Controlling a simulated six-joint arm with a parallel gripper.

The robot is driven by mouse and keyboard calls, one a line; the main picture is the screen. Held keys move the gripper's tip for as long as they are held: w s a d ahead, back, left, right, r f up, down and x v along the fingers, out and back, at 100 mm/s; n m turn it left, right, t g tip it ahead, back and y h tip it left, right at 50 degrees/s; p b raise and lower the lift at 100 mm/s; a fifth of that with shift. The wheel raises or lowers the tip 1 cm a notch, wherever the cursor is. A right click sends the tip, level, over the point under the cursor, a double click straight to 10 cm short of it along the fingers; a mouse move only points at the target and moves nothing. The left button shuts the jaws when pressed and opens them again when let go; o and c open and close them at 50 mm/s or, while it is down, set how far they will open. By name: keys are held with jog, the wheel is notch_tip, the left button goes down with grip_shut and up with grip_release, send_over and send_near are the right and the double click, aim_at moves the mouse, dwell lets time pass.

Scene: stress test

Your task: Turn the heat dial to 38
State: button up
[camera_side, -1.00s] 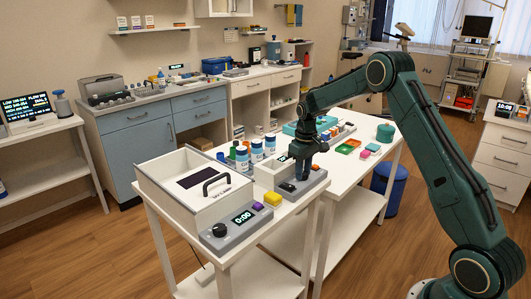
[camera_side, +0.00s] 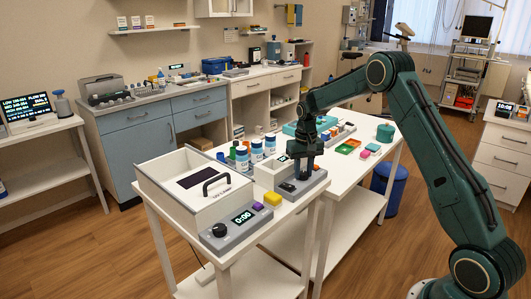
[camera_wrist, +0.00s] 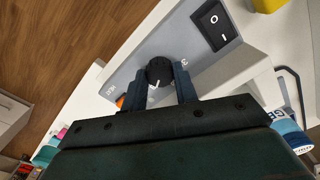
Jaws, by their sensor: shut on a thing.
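The heat dial (camera_wrist: 160,71) is a round black knob with a white pointer mark, on a grey sloped panel (camera_wrist: 125,70) with partly hidden lettering. My gripper (camera_wrist: 160,84) is shut on the dial, with one finger on each side. In the side view my gripper (camera_side: 303,175) points down over the grey and white heating unit (camera_side: 265,172) and hides the dial there. A small display (camera_side: 283,158) shows on this unit beside my gripper, but its reading is too small to tell.
A black rocker switch (camera_wrist: 214,23) sits on the panel near the dial. A larger white box (camera_side: 190,190) with a handle, a second knob (camera_side: 219,230) and a 0:00 display stands to the left.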

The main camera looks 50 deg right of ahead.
aim_at(303, 173)
jog(key=o, duration=0.7)
notch_tip(303, 173, up, 14)
dwell(0.6)
